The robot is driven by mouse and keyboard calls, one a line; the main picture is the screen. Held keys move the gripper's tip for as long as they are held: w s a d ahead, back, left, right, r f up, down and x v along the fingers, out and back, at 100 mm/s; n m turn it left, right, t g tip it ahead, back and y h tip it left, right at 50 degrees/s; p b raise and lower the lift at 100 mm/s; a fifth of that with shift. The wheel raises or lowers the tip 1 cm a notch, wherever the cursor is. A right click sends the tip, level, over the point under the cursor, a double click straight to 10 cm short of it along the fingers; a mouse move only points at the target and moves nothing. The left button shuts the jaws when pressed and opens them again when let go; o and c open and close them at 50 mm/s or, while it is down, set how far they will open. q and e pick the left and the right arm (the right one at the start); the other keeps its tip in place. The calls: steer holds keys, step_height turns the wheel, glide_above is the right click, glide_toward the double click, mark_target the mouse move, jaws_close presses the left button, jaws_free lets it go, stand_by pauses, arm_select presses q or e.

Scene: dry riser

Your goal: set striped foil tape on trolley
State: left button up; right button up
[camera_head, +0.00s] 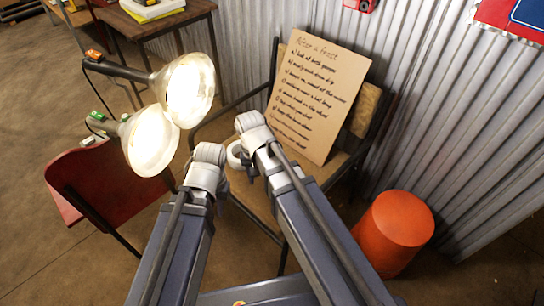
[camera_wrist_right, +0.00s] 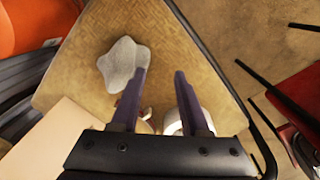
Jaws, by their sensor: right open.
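A white ring-shaped roll (camera_head: 235,155) rests on the wooden chair's seat, partly hidden by my right arm. It also shows in the right wrist view (camera_wrist_right: 174,122), partly behind the right-hand finger. I see no clear stripes, so I cannot tell whether it is the striped foil tape. My right gripper (camera_wrist_right: 160,72) is open over the seat, with nothing held between its fingertips. My left arm (camera_head: 208,165) ends beside the right one in the head view, and its gripper is hidden. I cannot make out a trolley for certain.
A handwritten board (camera_head: 318,95) leans on the chair (camera_head: 362,110). A grey, irregular flat piece (camera_wrist_right: 124,65) lies on the seat. Two lit lamps (camera_head: 190,88) and a red chair (camera_head: 100,185) stand left, an orange drum (camera_head: 393,228) right. A wooden table (camera_head: 170,20) stands behind.

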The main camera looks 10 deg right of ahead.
steer(key=w+d+m, duration=0.1)
steer(key=w+m, duration=0.2)
steer(key=w+d+m+b, duration=0.1)
steer(key=w+d+m, duration=0.1)
steer(key=w+m, duration=0.1)
steer(key=w+d+f+m, duration=0.1)
steer(key=w+d+m, duration=0.1)
steer(key=w, duration=0.2)
steer(key=shift+w+m+y, duration=0.2)
steer(key=shift+m+y, duration=0.2)
steer(key=f+b, duration=0.1)
steer(key=b, duration=0.1)
steer(key=f+b, duration=0.1)
steer(key=f, duration=0.1)
steer(key=w+f+b, duration=0.1)
steer(key=f+b, duration=0.1)
steer(key=shift+f+b, duration=0.15)
steer(key=shift+b, duration=0.2)
jaws_close()
